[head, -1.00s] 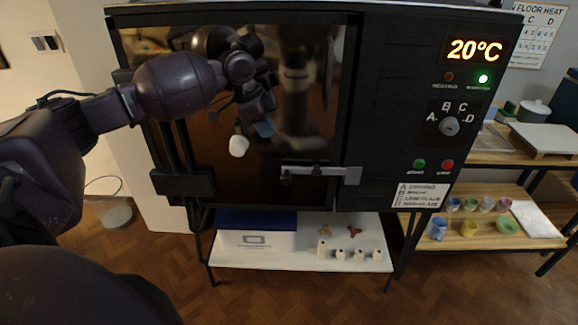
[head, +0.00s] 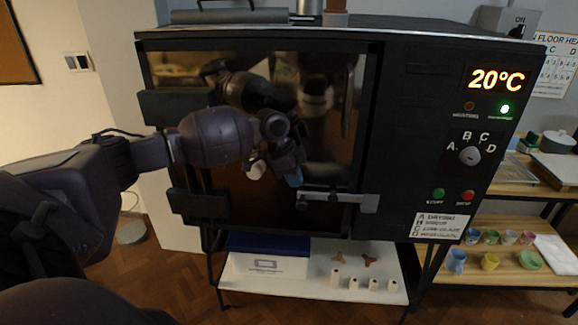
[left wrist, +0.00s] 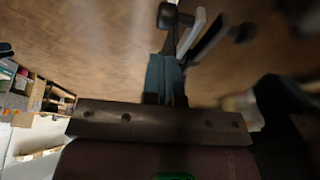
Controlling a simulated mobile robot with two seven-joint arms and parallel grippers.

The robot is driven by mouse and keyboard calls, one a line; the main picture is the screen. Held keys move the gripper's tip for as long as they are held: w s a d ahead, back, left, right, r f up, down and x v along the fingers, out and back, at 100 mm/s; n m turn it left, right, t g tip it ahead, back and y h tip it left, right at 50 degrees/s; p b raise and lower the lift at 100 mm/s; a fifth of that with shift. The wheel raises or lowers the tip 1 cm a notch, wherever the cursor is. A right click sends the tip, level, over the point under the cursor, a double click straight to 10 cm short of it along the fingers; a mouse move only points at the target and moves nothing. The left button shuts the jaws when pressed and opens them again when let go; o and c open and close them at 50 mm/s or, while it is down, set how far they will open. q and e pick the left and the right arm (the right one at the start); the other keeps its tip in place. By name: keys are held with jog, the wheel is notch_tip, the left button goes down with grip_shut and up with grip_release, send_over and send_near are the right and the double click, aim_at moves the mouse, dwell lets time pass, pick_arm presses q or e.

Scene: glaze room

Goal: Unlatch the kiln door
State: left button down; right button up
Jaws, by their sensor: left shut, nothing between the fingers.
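The kiln (head: 415,120) is a large black box with a dark glossy door (head: 330,140), which looks closed. A light-grey latch bar (head: 345,198) lies almost level across the lower right of the door, with a dark knob at its left end. My left gripper (head: 292,178) is shut and empty, its blue-grey fingertips just above and left of the latch's left end. In the left wrist view the fingers (left wrist: 165,72) point at the latch bar (left wrist: 207,38) and dark knobs. I cannot tell whether they touch. My right gripper is out of view.
The control panel with a dial (head: 469,156) and a 20°C display (head: 497,79) is right of the door. A white shelf (head: 330,290) below holds a blue-lidded box (head: 268,257) and small posts. Wooden shelves (head: 490,272) with coloured cups stand at the right.

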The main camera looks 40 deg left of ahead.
aim_at(298, 203)
pick_arm(q)
jog(key=x, duration=0.4)
jog(key=shift+a+f, duration=0.1)
jog(key=shift+a, duration=0.1)
jog(key=shift+f, duration=0.85)
jog(key=shift+s+a+f+t+h+b, duration=0.1)
jog(key=shift+f+t+h+b, duration=0.1)
jog(key=shift+f+h, duration=0.2)
jog(key=shift+s+a+f+t+h+b, duration=0.1)
jog(key=shift+f+t+h+b, duration=0.15)
jog(key=shift+f, duration=0.2)
notch_tip(298, 203, down, 2)
jog(key=shift+a+f, duration=0.1)
jog(key=shift+f, duration=0.1)
